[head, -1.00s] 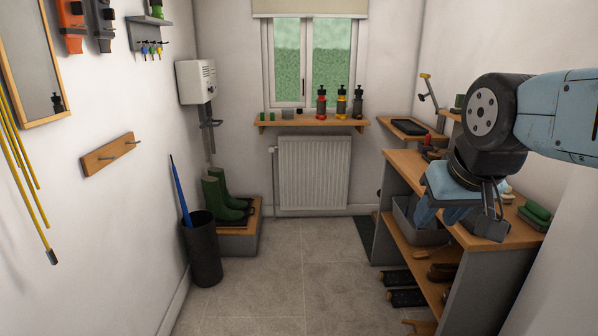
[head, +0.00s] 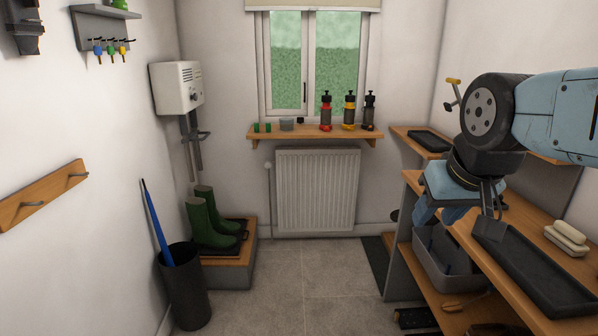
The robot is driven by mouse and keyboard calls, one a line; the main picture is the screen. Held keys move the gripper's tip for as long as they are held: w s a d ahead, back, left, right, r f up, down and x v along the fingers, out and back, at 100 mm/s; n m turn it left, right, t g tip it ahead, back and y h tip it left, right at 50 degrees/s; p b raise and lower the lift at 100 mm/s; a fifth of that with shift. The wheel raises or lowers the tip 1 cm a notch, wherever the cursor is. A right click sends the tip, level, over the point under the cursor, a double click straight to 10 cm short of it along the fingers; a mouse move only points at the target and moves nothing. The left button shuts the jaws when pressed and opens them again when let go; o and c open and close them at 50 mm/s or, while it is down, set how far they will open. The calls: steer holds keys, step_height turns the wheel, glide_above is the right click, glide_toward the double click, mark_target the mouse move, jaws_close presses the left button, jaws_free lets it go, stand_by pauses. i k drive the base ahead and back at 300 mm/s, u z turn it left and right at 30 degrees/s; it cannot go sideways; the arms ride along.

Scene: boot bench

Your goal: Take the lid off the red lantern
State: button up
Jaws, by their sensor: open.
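The red lantern (head: 326,117) stands upright on the shelf under the window, with its black lid (head: 326,98) on top. A yellow lantern (head: 349,112) and a black lantern (head: 369,110) stand beside it to the right.
The window shelf (head: 262,139) also holds a small grey pot (head: 287,125) and green items. A radiator (head: 317,190) hangs below. The bench (head: 411,182) on the right bears a black tray (head: 530,270). Green boots (head: 208,220) and a bin (head: 184,288) stand left. The middle floor is clear.

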mark_target(326, 98)
steer(key=i, duration=3.6)
steer(key=u, duration=0.55)
